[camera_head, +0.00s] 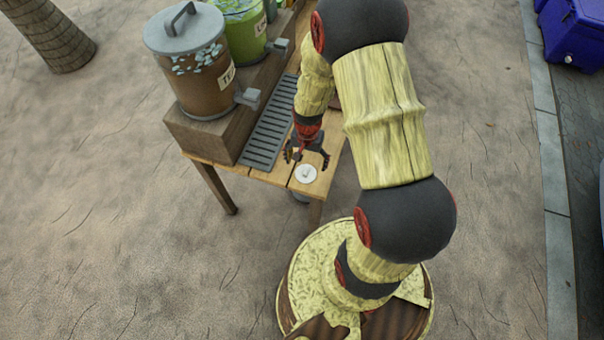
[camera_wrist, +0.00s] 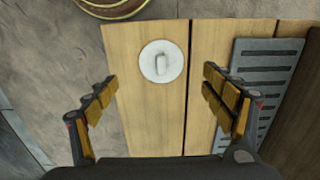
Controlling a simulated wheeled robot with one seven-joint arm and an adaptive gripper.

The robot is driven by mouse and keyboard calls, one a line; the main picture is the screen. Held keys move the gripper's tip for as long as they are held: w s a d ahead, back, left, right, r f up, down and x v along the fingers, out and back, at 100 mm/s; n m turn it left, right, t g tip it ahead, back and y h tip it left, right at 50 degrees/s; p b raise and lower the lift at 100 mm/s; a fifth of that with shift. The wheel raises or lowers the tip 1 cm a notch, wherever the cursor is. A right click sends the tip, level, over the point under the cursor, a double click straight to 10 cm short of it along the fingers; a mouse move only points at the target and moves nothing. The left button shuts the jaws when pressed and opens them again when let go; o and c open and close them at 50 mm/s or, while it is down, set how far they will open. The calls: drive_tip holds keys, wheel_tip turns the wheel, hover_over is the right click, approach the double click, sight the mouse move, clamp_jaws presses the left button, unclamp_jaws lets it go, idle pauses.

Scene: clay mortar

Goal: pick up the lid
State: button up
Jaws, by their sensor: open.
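The lid is a small round white disc (camera_head: 306,173) with a raised knob, lying flat on the wooden table near its front end. It also shows in the wrist view (camera_wrist: 161,61), toward the top centre, with its knob in plain sight. My gripper (camera_head: 307,158) is above the table beside the lid. In the wrist view my gripper (camera_wrist: 166,95) is open and empty. Its fingers are spread wide on either side, with the lid ahead between their lines and apart from both. A larger grey lid (camera_head: 184,25) with a handle covers the brown drink dispenser (camera_head: 195,75).
A grey slotted drip tray (camera_head: 270,125) lies on the table (camera_head: 200,160), right of the lid in the wrist view. A green dispenser (camera_head: 243,35) stands behind the brown one on a wooden riser (camera_head: 200,135). A blue cooler (camera_head: 572,35) is far right. Bare ground lies left.

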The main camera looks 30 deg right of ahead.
sight(306, 170)
drive_tip(key=shift+d+f, duration=0.1)
drive_tip(key=shift+f, duration=0.7)
wheel_tip(306, 170, down, 5)
drive_tip(key=shift+w+r+b, duration=0.15)
drive_tip(key=shift+b, duration=0.65)
drive_tip(key=shift+c, duration=1.1)
drive_tip(key=c, duration=0.6)
